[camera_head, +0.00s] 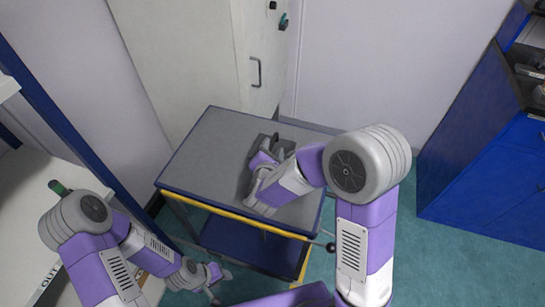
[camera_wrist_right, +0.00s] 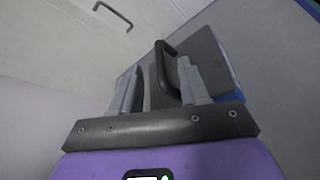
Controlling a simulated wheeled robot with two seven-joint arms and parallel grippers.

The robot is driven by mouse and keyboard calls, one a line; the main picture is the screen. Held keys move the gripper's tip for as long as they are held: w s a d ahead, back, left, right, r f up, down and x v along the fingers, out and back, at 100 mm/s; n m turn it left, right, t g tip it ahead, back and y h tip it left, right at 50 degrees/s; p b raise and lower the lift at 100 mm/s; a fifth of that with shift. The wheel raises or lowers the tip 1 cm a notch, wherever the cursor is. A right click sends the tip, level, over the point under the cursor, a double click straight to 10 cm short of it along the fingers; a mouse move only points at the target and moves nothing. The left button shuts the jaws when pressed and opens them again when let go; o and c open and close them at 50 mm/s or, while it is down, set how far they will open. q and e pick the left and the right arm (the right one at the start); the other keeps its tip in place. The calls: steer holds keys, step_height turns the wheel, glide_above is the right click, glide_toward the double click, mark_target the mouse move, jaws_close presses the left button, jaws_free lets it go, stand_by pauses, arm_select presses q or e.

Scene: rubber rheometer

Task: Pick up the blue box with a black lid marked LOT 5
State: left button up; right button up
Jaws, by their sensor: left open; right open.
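The box has a dark lid (camera_head: 284,136) and sits on the grey cart top, partly hidden behind my right gripper. In the right wrist view its dark lid (camera_wrist_right: 207,62) carries a black handle (camera_wrist_right: 168,50), and a strip of blue side shows at its right. No LOT 5 marking is readable. My right gripper (camera_head: 272,150) is open at the box. In the wrist view its fingers (camera_wrist_right: 157,80) stand on either side of the handle; I cannot tell whether they touch it. My left gripper (camera_head: 219,283) is open and empty, low in front of the cart.
The cart (camera_head: 205,150) has a grey top, blue edges and a yellow front rail; its left part is bare. A pale cabinet (camera_head: 190,60) stands behind it. A white shelf unit (camera_head: 25,190) is at left, blue drawers (camera_head: 490,150) at right.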

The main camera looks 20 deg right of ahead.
mark_target(272, 143)
steer(key=x, duration=0.5)
steer(key=shift+w+a+f, duration=0.1)
steer(key=shift+w+f, duration=0.2)
steer(key=shift+f, duration=0.05)
jaws_close()
steer(key=shift+r, duration=0.15)
stand_by(0.9)
